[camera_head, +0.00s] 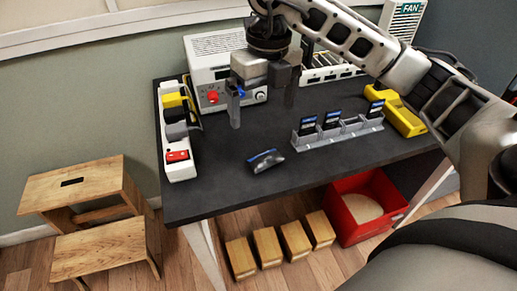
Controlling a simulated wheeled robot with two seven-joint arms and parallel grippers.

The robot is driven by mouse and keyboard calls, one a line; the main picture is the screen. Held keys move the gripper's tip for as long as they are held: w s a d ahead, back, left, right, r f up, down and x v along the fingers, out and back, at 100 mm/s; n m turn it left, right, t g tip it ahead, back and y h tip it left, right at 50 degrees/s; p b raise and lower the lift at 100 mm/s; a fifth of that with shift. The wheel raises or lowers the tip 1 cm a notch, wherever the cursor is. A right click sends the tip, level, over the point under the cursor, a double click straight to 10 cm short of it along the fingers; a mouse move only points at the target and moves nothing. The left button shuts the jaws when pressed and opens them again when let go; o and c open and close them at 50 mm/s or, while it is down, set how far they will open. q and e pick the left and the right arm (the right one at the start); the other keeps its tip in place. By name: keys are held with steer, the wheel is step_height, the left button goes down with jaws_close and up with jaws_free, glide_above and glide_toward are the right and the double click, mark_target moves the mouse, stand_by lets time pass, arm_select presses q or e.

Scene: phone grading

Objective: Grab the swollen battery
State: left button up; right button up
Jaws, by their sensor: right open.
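The swollen battery (265,161) is a dark, puffed pouch with a blue edge, lying alone on the dark tabletop (215,195) in front of the rack. My right gripper (263,100) comes in from the upper right and hangs above the back of the table. Its two fingers are wide apart with nothing between them. It is apart from the battery, which lies nearer the table's front edge. A grey slotted rack (340,134) right of the battery holds several flat dark batteries with blue labels. My left gripper is out of view.
A white instrument (215,47) stands behind the gripper. A white power strip (180,170) lies along the left edge and a yellow device (408,121) at the right. A red bin of sand (352,233) stands on the floor. The tabletop around the battery is clear.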

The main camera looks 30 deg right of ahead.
steer(key=d+f, duration=0.1)
steer(key=d, duration=0.1)
glide_above(265, 156)
steer(key=shift+h, duration=0.3)
steer(key=f, duration=0.8)
steer(key=shift+s+d, duration=0.15)
steer(key=shift+s, duration=0.1)
steer(key=shift+w+f, duration=0.15)
steer(key=shift+f, duration=2.9)
steer(key=c, duration=1)
